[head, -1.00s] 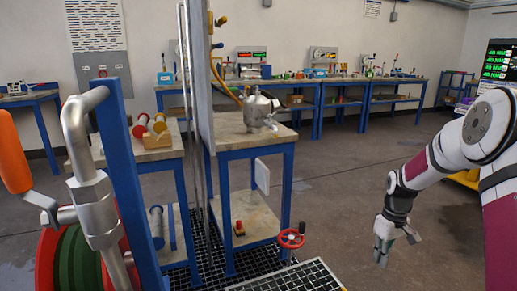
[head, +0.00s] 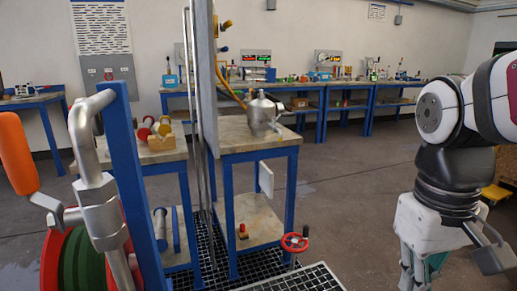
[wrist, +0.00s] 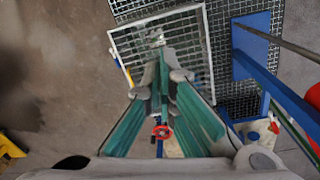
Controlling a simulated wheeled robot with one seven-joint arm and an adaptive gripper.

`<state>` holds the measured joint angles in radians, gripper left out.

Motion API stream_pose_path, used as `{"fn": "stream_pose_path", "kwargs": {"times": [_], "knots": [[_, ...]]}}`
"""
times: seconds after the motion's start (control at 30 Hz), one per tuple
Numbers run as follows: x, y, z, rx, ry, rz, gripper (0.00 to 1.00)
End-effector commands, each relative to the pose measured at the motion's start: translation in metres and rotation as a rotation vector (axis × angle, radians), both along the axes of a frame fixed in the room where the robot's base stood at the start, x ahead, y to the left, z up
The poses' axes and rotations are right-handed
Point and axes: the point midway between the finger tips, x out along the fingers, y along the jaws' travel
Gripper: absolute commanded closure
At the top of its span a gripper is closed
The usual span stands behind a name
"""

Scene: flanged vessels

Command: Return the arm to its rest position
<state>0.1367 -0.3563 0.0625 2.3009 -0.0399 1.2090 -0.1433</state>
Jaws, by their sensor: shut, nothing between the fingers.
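My gripper (head: 420,284) hangs at the lower right of the head view, pointing down, with its fingertips cut off by the bottom edge. In the wrist view, the fingers of my gripper (wrist: 160,65) come together over the floor grating, shut and empty. My arm, with white, dark and maroon links, bends along the right side of the head view. The gripper is apart from the benches and vessel.
A metal flanged vessel (head: 264,116) stands on a blue-legged bench (head: 243,142). A red handwheel (head: 295,242) is low beside it; it also shows in the wrist view (wrist: 161,132). A hose reel and pipe with orange handle (head: 18,155) fill the left. Open floor lies centre right.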

Motion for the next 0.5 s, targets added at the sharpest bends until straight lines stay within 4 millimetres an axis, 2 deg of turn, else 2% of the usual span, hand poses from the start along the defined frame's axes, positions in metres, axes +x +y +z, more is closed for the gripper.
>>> {"fn": "stream_pose_path", "kwargs": {"times": [0.03,0.2,0.5], "knots": [[-0.019,0.005,0.002,0.003,-0.014,-0.008,1.00],[-0.069,0.017,-0.001,0.024,-0.029,-0.046,1.00],[-0.125,0.027,-0.015,0.059,-0.044,-0.084,1.00]]}}
